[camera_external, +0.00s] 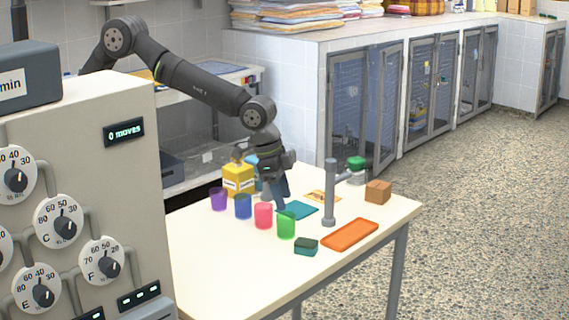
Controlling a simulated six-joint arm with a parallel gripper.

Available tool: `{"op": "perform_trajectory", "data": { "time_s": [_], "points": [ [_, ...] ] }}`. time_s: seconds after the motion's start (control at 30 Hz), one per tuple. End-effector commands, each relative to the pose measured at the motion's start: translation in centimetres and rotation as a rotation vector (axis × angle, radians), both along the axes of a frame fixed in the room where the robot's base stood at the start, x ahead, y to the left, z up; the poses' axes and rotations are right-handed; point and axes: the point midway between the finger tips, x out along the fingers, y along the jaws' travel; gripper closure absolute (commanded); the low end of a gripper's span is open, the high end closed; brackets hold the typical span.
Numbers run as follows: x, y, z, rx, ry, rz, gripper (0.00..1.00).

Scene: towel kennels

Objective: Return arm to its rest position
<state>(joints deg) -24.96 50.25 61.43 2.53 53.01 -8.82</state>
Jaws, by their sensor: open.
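My arm reaches in from the upper left, bent at the elbow, and points down over the table. My gripper (279,203) is open, low over the table, just behind the pink cup (263,215) and at the left edge of the teal sheet (299,211). Nothing shows between its fingers. Whether the fingertips touch the table or the sheet is hard to tell. The cups partly hide the space below it.
A purple cup (218,199), a blue cup (243,206) and a green cup (286,225) stand near the gripper. A yellow box (237,179) is behind them. A grey post (329,195), orange tray (349,235), sponge (306,246) and brown block (378,191) are to the right.

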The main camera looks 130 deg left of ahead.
Motion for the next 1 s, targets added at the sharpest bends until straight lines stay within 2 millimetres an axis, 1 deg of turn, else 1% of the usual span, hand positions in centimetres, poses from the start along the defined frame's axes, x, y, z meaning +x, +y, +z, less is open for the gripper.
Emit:
{"op": "perform_trajectory", "data": {
  "time_s": [0.03,0.3,0.7,0.8,0.9,1.0],
  "points": [
    [-0.6,1.0,-0.1,0.0,0.0,0.016,0.46],
    [-3.7,5.4,-0.6,0.001,-0.001,0.093,0.46],
    [-8.7,11.3,-1.3,0.0,-0.001,0.203,0.46],
    [-9.8,12.3,-1.5,-0.001,0.0,0.224,0.46],
    [-9.5,12.0,-2.8,-0.001,0.001,0.219,0.46],
    [-9.5,12.0,-3.5,-0.001,0.001,0.219,0.46]
  ]
}}
